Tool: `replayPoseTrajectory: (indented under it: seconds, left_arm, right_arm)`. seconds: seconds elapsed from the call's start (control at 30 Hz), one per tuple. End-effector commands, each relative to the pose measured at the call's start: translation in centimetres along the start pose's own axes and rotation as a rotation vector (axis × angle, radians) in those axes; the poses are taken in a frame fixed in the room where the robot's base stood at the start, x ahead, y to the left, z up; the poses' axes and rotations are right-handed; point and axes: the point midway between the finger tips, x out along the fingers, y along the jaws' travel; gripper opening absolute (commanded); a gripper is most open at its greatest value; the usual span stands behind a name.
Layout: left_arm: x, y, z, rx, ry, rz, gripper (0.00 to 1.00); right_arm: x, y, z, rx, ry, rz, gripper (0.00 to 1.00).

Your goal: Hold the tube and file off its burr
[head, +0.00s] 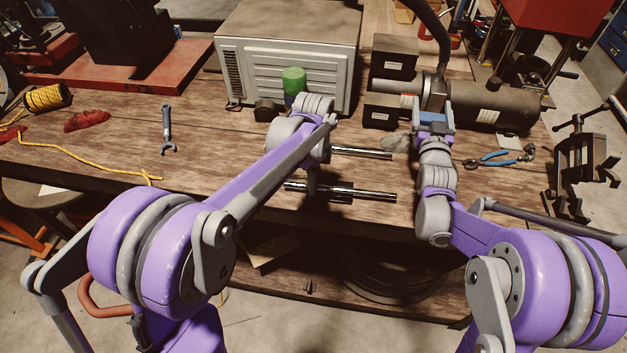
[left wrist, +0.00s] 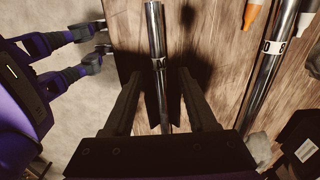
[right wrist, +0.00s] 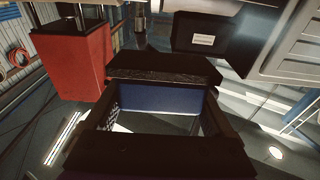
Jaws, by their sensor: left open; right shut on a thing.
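My right gripper (head: 433,118) is raised near the dark cylinder machine, shut on a blue piece (right wrist: 158,104). I cannot tell whether this piece is the file.
A grey ribbed box (head: 285,62) with a green-topped item stands behind my left gripper. The dark cylinder machine (head: 490,110) is behind my right gripper. Blue pliers (head: 495,158) lie at right, a wrench (head: 167,130) at left. A yellow cord (head: 90,167) crosses the left bench.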

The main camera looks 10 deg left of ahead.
Motion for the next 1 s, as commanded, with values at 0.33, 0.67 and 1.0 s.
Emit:
replayPoseTrajectory:
  seconds: [0.33, 0.67, 1.0]
  left_arm:
    - [1.21, 0.02, 0.02, 0.000, 0.000, -0.001, 0.57]
    - [1.17, 0.03, 0.01, 0.000, 0.000, -0.001, 0.18]
    - [1.16, 0.02, 0.01, 0.000, 0.000, -0.001, 0.00]
  right_arm:
    - [0.01, 0.00, -0.04, 0.000, 0.001, 0.000, 0.21]
    - [0.01, 0.00, -0.03, 0.000, 0.001, 0.000, 0.21]
    - [0.01, 0.00, -0.04, 0.000, 0.001, 0.000, 0.21]
